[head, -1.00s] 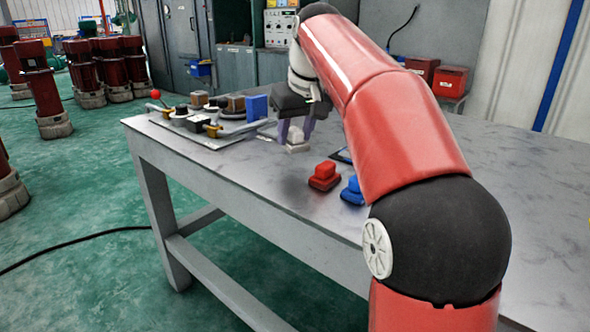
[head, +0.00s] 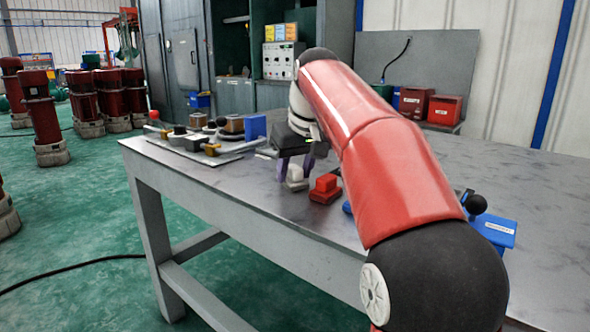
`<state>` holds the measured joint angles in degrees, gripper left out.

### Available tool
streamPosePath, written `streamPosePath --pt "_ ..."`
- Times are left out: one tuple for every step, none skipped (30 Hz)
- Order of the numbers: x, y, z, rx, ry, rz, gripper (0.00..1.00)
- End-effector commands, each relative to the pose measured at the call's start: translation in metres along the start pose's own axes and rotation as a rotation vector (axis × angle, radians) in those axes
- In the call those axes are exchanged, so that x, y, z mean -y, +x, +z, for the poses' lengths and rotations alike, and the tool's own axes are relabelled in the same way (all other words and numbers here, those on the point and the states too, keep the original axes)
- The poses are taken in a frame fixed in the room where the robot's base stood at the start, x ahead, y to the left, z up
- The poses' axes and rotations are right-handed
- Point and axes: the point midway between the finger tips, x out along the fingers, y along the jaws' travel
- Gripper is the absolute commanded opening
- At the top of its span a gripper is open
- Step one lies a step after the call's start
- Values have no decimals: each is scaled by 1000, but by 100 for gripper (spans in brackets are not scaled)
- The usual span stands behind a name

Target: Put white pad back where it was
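The white pad (head: 296,182) is a small pale block with a wider base, left of the red pad (head: 326,189) over the grey table. My gripper (head: 294,176) points down with its purple fingers on either side of the white pad, and it looks shut on it. I cannot tell whether the pad's base touches the table or is slightly above it. A blue pad (head: 347,207) is mostly hidden behind my red arm, with only its left edge showing.
A flat board (head: 190,153) with several knobs, blocks and a blue block (head: 255,127) lies at the table's left end. A blue box (head: 495,230) and a black ball knob (head: 476,204) are to the right of my arm. Bare table (head: 250,185) lies left of the white pad.

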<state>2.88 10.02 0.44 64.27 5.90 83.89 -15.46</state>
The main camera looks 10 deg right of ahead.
Motion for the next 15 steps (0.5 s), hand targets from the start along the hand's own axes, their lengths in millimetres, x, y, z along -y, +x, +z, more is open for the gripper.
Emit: streamPosePath --pt "0 0 0 1 0 0 48" --pt "0 0 0 1 0 0 52" --pt "0 0 0 1 0 0 57" --pt "0 0 0 1 0 0 61" --pt "0 0 0 1 0 0 61" --pt "0 0 0 1 0 0 61" --pt "0 0 0 1 0 0 61" --pt "0 0 0 1 0 0 61" --pt "0 0 0 1 0 0 61" --pt "0 0 0 1 0 0 61" --pt "0 0 0 0 0 0 61" --pt "0 -1 0 0 0 0 61" --pt "0 -2 -1 0 0 0 61" --pt "0 -4 -2 0 0 0 61" --pt "0 -7 -2 -1 0 0 61"
